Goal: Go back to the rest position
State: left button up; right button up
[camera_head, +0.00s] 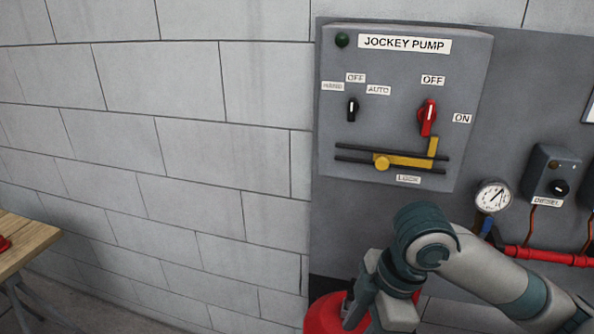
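The grey jockey pump panel (400,60) is on the wall board at upper right. Its black selector (352,109) stands upright under an OFF label. Its red switch (428,118) stands near upright under another OFF label. The yellow lock slider (405,160) sits on dark rails, its raised tab just below the red switch. My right arm comes in from the lower right, below the panel and apart from it. Its gripper (372,308) is at the bottom edge, partly cut off, and its fingertips are unclear. My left gripper is out of view.
A red rounded object (325,315) is behind my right gripper at the bottom. A pressure gauge (493,196), a red pipe (545,256) and a diesel control box (552,175) are at right, close to my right arm. A wooden table (25,240) stands at far left.

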jog(key=s+a+f+m+t+y, duration=0.1)
jog(key=a+f+m+t+y, duration=0.1)
jog(key=f+m, duration=0.35)
jog(key=s+a+f+m+t+y, duration=0.1)
jog(key=a+f+m, duration=0.15)
jog(key=f, duration=0.55)
jog(key=s+d+f+m+h, duration=0.6)
jog(key=s+d+f+m, duration=0.2)
jog(key=s+d+f, duration=0.75)
notch_tip(320, 180, down, 30)
jog(key=s+d+g+b, duration=0.1)
jog(key=b, duration=0.3)
jog(key=s+d+f+b, duration=0.1)
jog(key=s+f+b, duration=0.1)
jog(key=s+f, duration=0.7)
jog(key=s+d+f+g+b, duration=0.1)
jog(key=s+d+f+b, duration=0.1)
jog(key=s+f, duration=0.7)
notch_tip(320, 180, down, 5)
jog(key=shift+s+d+r, duration=0.15)
jog(key=shift+d+r, duration=0.05)
